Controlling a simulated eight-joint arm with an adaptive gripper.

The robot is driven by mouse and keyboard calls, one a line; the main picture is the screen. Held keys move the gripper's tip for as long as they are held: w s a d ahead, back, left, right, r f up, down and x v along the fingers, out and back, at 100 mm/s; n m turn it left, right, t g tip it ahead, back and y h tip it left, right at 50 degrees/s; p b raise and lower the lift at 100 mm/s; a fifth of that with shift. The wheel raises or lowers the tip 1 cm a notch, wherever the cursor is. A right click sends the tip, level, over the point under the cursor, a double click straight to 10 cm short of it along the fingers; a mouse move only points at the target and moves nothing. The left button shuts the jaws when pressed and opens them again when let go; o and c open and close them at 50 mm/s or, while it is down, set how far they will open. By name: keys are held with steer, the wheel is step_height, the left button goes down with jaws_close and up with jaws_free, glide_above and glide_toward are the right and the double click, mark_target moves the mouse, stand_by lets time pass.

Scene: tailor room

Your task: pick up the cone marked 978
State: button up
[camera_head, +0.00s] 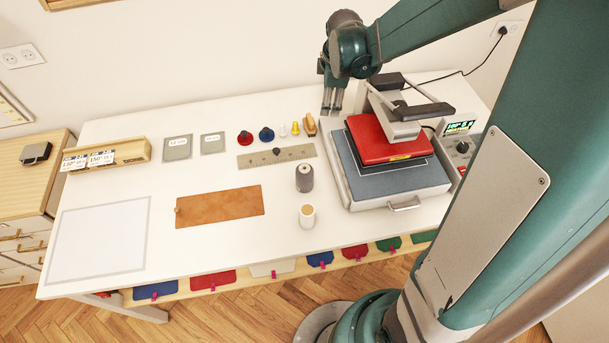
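A dark grey thread cone (304,180) stands upright on the white table (365,224), right of the middle. A cream cone (307,218) stands upright just in front of it. No number can be read on either cone, so I cannot tell which is marked 978. My gripper (333,108) points down above the back of the table, behind and to the right of both cones and clear of them. Its fingers look close together, but the gap between them is too small to judge. I see nothing held in it.
A heat press (390,140) with a red plate stands right of the cones. A brown leather piece (220,206) lies to the left. Small coloured pieces stand along the back. The front of the table near the cones is clear.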

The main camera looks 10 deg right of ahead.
mark_target(305, 170)
steer(key=s+a+f+n+g, duration=0.1)
steer(key=s+a+f+n, duration=0.1)
steer(key=s, duration=0.3)
steer(key=s+a+f+n+g+b, duration=0.1)
steer(key=s+a+f+n, duration=0.2)
steer(key=s+a+f, duration=0.1)
steer(key=s+a+f+n+b, duration=0.1)
steer(key=s+a+f+n, duration=0.1)
steer(key=s, duration=0.6)
steer(key=shift+a+f+n+g+y, duration=0.2)
steer(key=shift+a+f, duration=0.2)
steer(key=shift+a, duration=0.2)
steer(key=shift+a+f+n+g+y, duration=0.1)
steer(key=shift+a+f+g, duration=0.1)
steer(key=shift+a+f, duration=0.3)
steer(key=shift+a+f+n+b, duration=0.2)
steer(key=shift+a+n+b, duration=0.1)
steer(key=shift+a+b, duration=0.3)
steer(key=shift+s+a+f, duration=0.15)
steer(key=shift+s+a, duration=0.1)
steer(key=shift+f, duration=0.15)
steer(key=shift+f, duration=1.15)
steer(key=shift+f, duration=0.15)
steer(key=shift+a+f+b, duration=0.15)
steer(key=shift+f+b, duration=0.3)
steer(key=shift+f, duration=2)
